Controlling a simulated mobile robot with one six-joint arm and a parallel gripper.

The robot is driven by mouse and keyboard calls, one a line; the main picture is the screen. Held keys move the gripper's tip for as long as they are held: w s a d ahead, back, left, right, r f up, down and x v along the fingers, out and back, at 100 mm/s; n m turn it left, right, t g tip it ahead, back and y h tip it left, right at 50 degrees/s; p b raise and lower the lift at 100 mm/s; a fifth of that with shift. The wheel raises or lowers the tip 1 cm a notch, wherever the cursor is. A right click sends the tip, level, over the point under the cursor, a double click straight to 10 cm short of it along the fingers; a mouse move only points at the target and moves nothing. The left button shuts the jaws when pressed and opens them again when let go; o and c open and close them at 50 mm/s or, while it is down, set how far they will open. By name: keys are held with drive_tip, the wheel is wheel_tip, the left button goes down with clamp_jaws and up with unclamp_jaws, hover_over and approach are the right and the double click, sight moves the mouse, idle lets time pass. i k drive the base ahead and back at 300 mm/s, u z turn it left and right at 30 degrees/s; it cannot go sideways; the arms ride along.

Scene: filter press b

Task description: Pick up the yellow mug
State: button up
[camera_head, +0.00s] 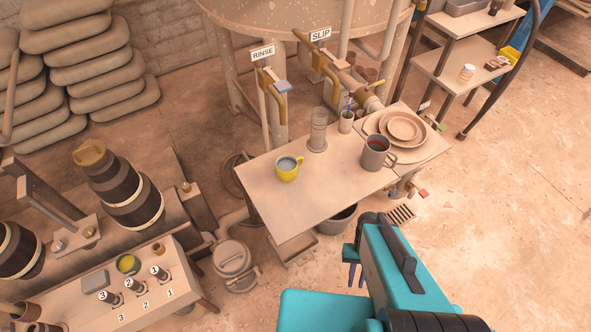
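The yellow mug (288,168) stands upright on the left half of a pale worktable, with a pale blue-grey content visible inside. Its handle points to the right. My gripper (356,274) is below and right of the mug in the picture, in front of the table's near edge. It is well apart from the mug. Its two dark fingers point down with a small gap between them, and nothing is seen between them. Part of the gripper is hidden behind my teal arm.
On the worktable (268,205) stand a clear cylinder (318,130), a cup with pens (346,122), a larger grey mug (376,153) with dark red content and stacked plates (403,128). Taps labelled RINSE and SLIP overhang its back. The table's front middle is clear. A bucket (336,220) stands below.

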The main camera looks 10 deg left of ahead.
sight(287, 165)
drive_tip(key=z, duration=0.05)
drive_tip(key=k, duration=1.25)
drive_tip(key=u, duration=3.7)
drive_tip(key=i, duration=0.1)
drive_tip(key=z, duration=2.35)
drive_tip(key=i, duration=1)
drive_tip(key=u, duration=0.05)
